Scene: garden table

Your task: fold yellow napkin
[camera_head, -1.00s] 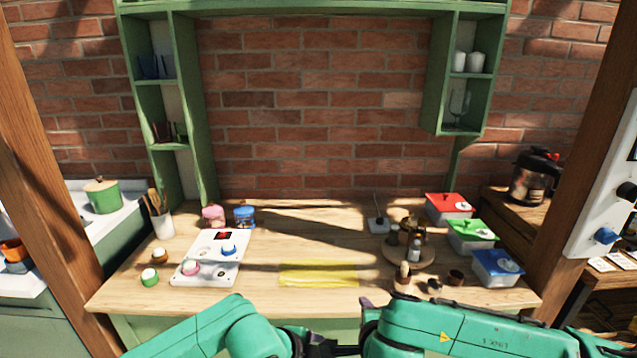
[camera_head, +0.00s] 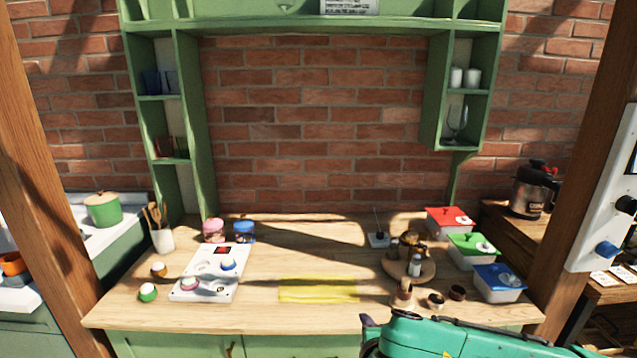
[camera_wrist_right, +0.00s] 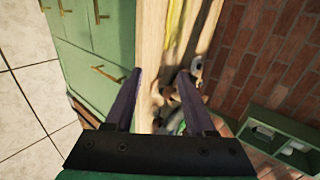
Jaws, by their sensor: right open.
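The yellow napkin (camera_head: 318,290) lies flat on the wooden table near its front edge, right of the white panel. It shows as a wide, short strip in the head view. In the right wrist view a part of the napkin (camera_wrist_right: 175,22) shows at the top. My right gripper (camera_wrist_right: 158,80) is open and empty, with its two dark fingers apart in front of the table edge. In the head view the right arm is at the bottom right, in front of the table. My left gripper is not in view.
Red (camera_head: 450,221), green (camera_head: 473,251) and blue-lidded (camera_head: 498,283) boxes line the right side. The table's middle (camera_head: 310,245) is clear.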

